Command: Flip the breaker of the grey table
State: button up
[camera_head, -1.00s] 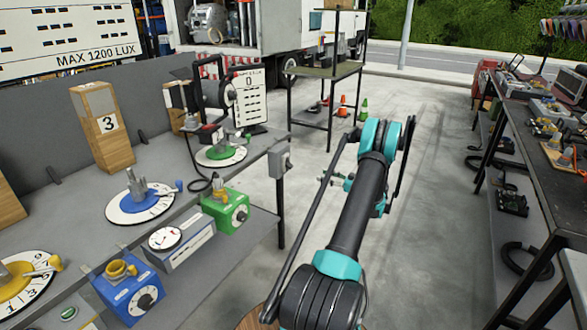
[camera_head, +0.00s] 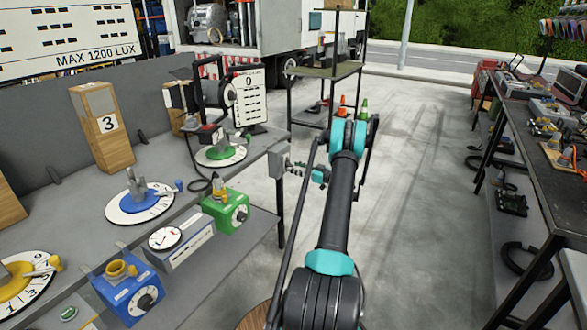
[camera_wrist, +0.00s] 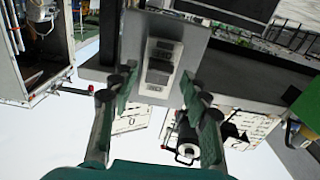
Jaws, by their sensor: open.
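The grey table (camera_head: 85,215) runs along the left side of the head view. A small grey breaker box (camera_head: 279,160) is fixed at its right end, above a table leg. My gripper (camera_head: 297,168) is just to the right of the breaker in the head view, small and partly unclear. In the wrist view the breaker (camera_wrist: 160,62) shows a pale front with a dark switch part, on a grey plate. My gripper (camera_wrist: 158,88) is open there, its two fingers on either side below the breaker's front. I cannot tell whether they touch it.
A dark workbench (camera_head: 540,170) stands at right, and a shelf (camera_head: 325,72) behind.

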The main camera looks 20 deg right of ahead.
jog(key=shift+x, duration=0.9)
jog(key=shift+c, duration=0.3)
grip_shut()
jog(key=shift+r+g+h, duration=0.5)
jog(key=shift+g, duration=0.2)
jog(key=shift+r+g+h, duration=0.35)
jog(key=shift+g+h, duration=0.25)
jog(key=shift+g, duration=0.2)
jog(key=shift+r+g+h, duration=0.3)
jog(key=shift+g+h, duration=0.3)
jog(key=shift+g, duration=0.2)
jog(key=shift+o, duration=0.3)
grip_release()
